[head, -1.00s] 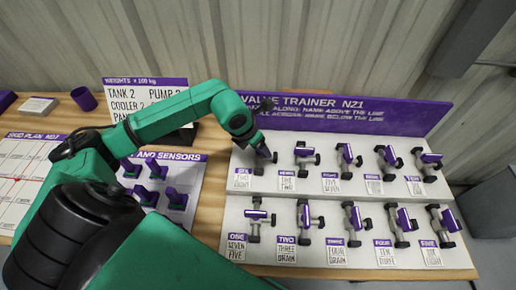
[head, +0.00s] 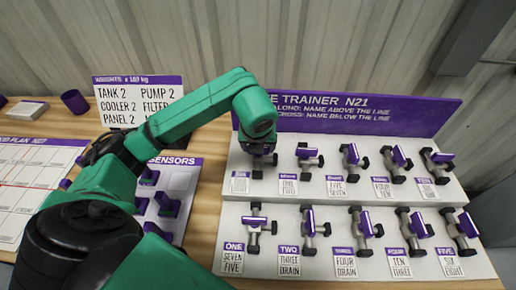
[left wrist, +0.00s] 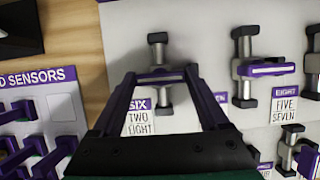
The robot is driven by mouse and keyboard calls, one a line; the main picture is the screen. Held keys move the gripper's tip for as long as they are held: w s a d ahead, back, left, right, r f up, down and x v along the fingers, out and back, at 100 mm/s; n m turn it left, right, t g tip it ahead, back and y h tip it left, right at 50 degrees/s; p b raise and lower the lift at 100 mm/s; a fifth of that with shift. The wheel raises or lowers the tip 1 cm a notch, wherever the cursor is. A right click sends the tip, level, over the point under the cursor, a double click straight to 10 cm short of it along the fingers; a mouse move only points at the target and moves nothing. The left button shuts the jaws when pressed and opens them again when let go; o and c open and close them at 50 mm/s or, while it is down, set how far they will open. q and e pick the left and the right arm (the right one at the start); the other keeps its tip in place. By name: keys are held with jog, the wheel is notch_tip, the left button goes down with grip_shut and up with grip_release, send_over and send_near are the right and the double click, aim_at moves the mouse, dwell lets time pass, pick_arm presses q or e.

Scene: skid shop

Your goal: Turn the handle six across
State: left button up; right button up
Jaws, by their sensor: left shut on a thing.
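The valve with the label six (left wrist: 139,103) stands at the left end of the upper row on the valve trainer. In the left wrist view its grey pipe (left wrist: 157,50) runs up and down, and its handle (left wrist: 160,76) lies left to right, across the pipe. My left gripper (left wrist: 160,75) is shut on this handle, one finger at each end. In the head view my left gripper (head: 261,158) covers most of valve six. My right gripper is not in view.
A lower row with valve one (head: 256,226) is in front. The purple trainer sign (head: 400,113) rises behind. A sensor board (head: 180,190) lies to the left.

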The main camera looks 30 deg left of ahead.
pick_arm(q)
jog(key=shift+w+r, duration=0.1)
jog(key=shift+r, duration=0.05)
dwell(0.3)
jog(key=o, duration=1.2)
jog(key=shift+o, duration=0.2)
jog(key=p+v, duration=0.2)
jog(key=v, duration=1.2)
jog(key=shift+s+d+r, duration=0.2)
